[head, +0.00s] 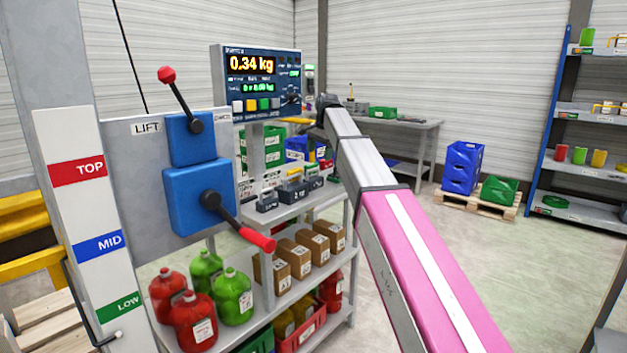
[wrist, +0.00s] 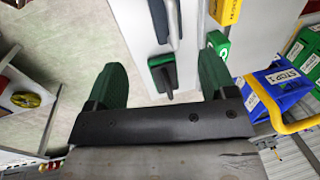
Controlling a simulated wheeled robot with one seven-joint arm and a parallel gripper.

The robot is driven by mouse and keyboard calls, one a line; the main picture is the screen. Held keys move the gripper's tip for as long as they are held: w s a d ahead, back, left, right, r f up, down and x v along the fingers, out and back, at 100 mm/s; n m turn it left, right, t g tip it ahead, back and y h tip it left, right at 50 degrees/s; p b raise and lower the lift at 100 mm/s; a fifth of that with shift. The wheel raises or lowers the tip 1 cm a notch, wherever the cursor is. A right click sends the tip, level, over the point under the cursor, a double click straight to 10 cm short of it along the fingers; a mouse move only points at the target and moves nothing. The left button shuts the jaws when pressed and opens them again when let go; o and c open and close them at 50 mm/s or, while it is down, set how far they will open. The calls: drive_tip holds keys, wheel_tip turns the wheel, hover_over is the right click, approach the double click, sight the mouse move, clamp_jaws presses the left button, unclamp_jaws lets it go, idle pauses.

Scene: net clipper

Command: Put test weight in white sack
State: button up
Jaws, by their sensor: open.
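Several dark grey test weights (head: 292,191) with pale labels stand in a row on the upper shelf below the scale display. I cannot tell which one the task means. I cannot make out a white sack in either view. My gripper (wrist: 162,82) is open in the wrist view, its two green fingers wide apart with nothing held. Beyond and between the fingers are a pale panel and a small dark and green fitting (wrist: 162,74); I cannot tell their distance. In the head view my arm reaches toward the back, and its fingers cannot be made out.
A display (head: 262,82) reads 0.34 kg. The lift panel with red-tipped levers (head: 200,195) stands front left. Red and green jugs (head: 205,300) and brown boxes (head: 300,255) fill the lower shelf. Floor right of my arm is clear.

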hover_over(313, 178)
drive_tip(key=d, duration=0.2)
drive_tip(key=f, duration=0.5)
drive_tip(key=shift+s+a+f, duration=0.15)
drive_tip(key=shift+s+a, duration=0.05)
drive_tip(key=shift+w+a+f, duration=0.1)
drive_tip(key=shift+a+f, duration=0.1)
drive_tip(key=shift+f, duration=0.65)
drive_tip(key=shift+w+a+f, duration=0.15)
drive_tip(key=shift+a+f, duration=0.1)
drive_tip(key=shift+f, duration=0.55)
drive_tip(key=shift+w+a+f, duration=0.1)
drive_tip(key=shift+a+f, duration=0.1)
drive_tip(key=shift+f, duration=0.65)
drive_tip(key=c, duration=1.3)
clamp_jaws()
drive_tip(key=shift+r, duration=0.15)
